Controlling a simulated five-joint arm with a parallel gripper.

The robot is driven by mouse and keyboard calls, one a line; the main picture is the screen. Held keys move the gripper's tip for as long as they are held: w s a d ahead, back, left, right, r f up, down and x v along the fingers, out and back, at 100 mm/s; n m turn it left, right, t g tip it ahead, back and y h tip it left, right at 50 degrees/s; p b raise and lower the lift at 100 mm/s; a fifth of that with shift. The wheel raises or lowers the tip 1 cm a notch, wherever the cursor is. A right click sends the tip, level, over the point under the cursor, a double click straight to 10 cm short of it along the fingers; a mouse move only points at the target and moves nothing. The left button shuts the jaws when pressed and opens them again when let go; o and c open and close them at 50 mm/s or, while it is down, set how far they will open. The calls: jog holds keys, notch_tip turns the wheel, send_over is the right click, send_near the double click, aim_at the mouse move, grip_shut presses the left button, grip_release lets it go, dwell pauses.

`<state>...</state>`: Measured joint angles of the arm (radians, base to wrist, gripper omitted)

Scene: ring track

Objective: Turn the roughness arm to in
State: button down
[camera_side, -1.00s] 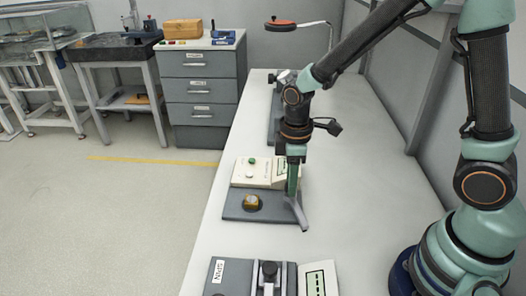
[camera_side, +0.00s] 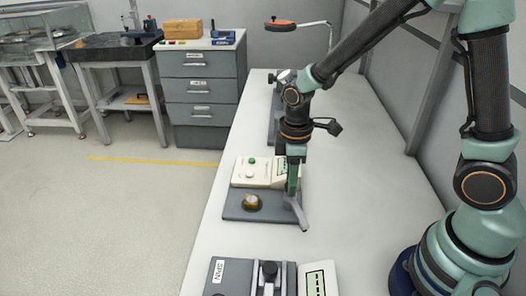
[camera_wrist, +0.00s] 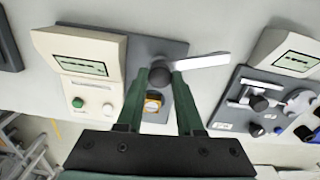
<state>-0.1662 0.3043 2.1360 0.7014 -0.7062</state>
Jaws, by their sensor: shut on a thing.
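The roughness arm (camera_wrist: 205,61) is a silver bar with a dark round knob (camera_wrist: 160,76) at its pivot end. In the wrist view it points right, out past the edge of its dark grey base plate (camera_wrist: 186,46). My gripper (camera_wrist: 164,80) has its two green fingers closed on the knob, one on each side. In the side view my gripper (camera_side: 292,194) stands over the right edge of the plate, and the silver arm (camera_side: 298,216) slants down and right from under it. The fingers hide part of the pivot.
A cream box (camera_wrist: 80,68) with a display and green and white buttons stands beside the plate. A yellow-brown round piece (camera_side: 251,201) sits on the plate. Another device (camera_side: 268,278) stands nearer the camera. The bench to the right (camera_side: 370,190) is clear.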

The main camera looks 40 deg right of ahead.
jog(key=shift+m, duration=0.3)
jog(key=m, duration=1)
jog(key=shift+m, duration=0.4)
jog(key=m, duration=0.5)
jog(key=shift+r, duration=0.1)
jog(key=m, duration=0.5)
jog(key=shift+m, duration=0.4)
jog(key=c, duration=0.5)
grip_release()
jog(key=shift+c, duration=0.2)
